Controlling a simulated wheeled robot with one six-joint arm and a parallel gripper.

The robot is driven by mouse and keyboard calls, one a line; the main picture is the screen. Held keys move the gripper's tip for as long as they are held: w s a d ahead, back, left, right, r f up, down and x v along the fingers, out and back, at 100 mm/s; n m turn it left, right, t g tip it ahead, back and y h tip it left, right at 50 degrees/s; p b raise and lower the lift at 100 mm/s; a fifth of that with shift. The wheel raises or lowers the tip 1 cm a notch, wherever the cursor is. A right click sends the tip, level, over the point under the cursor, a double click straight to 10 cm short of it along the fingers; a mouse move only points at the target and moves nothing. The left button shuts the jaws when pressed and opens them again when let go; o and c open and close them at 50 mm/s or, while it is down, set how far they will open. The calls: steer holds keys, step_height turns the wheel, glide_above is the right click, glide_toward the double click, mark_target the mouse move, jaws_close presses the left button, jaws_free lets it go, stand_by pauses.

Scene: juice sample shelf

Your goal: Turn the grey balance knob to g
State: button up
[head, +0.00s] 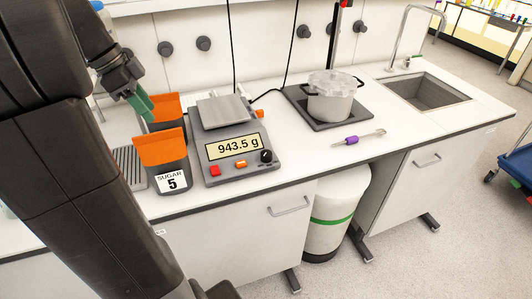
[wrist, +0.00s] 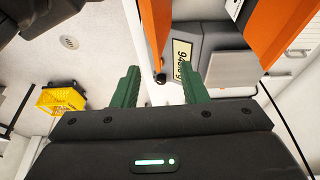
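The balance (head: 222,132) stands on the counter, with its display (head: 235,147) reading 943.5 g. Its round knob (head: 266,156) is at the front right corner and looks dark grey to black; the setting it points to is too small to read. My gripper (head: 140,104) is left of the balance, above the orange-rimmed containers and away from the knob. In the wrist view my gripper (wrist: 158,76) has its green fingers apart with nothing between them. The balance display (wrist: 182,52) shows there sideways beyond the fingers, and a small dark round part lies near it.
A container labelled SUGAR 5 (head: 172,178) stands left of the balance, with another orange-rimmed container (head: 167,106) behind it. A red button (head: 215,170) and an orange button (head: 242,164) sit beside the knob. A covered pot (head: 332,103), a purple-handled tool (head: 352,140) and a sink are to the right.

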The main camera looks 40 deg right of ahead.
steer(key=s+d+f+y+b, duration=0.1)
steer(key=s+d+f+b, duration=0.1)
steer(key=d, duration=0.6)
steer(key=s+d+f+y+b, duration=0.1)
steer(key=d+f+y+b, duration=0.1)
steer(key=d, duration=0.5)
steer(key=t+b, duration=0.1)
steer(key=b, duration=0.2)
glide_above(266, 153)
step_height(266, 153, down, 2)
steer(key=shift+y, duration=0.4)
step_height(266, 153, down, 14)
steer(key=shift+r+b, duration=0.15)
steer(key=shift+b, duration=0.75)
steer(key=c, duration=0.7)
